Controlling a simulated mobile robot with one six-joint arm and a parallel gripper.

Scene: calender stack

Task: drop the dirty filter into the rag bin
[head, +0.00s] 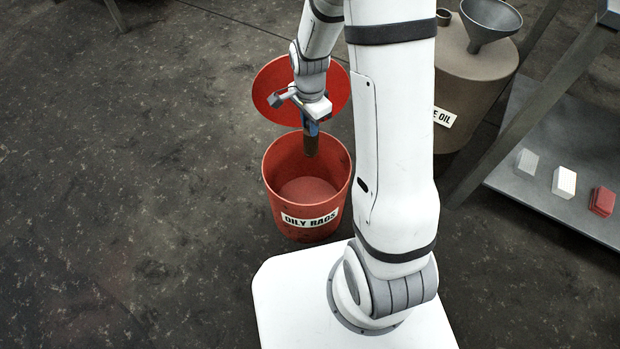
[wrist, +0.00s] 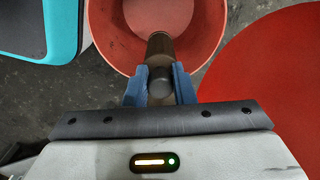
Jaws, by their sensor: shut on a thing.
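The dirty filter (wrist: 160,48) is a dark brown cylinder held between the blue fingers of my gripper (wrist: 160,88). In the head view the filter (head: 311,146) hangs upright below my gripper (head: 311,127), over the far part of the rag bin's opening. The rag bin (head: 283,203) is a red round bin labelled "OILY RAGS", standing open on the floor. Its inside looks empty. In the wrist view the bin (wrist: 105,40) lies beyond the filter's lower end. Whether the filter's tip is below the rim is hard to tell.
The round red lid (head: 270,88) stands tilted open behind the bin. A tan drum (head: 470,85) with a metal funnel (head: 488,22) stands at the right. A grey shelf (head: 535,190) holds a white box (head: 564,181) and a red one (head: 601,201). The floor on the left is clear.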

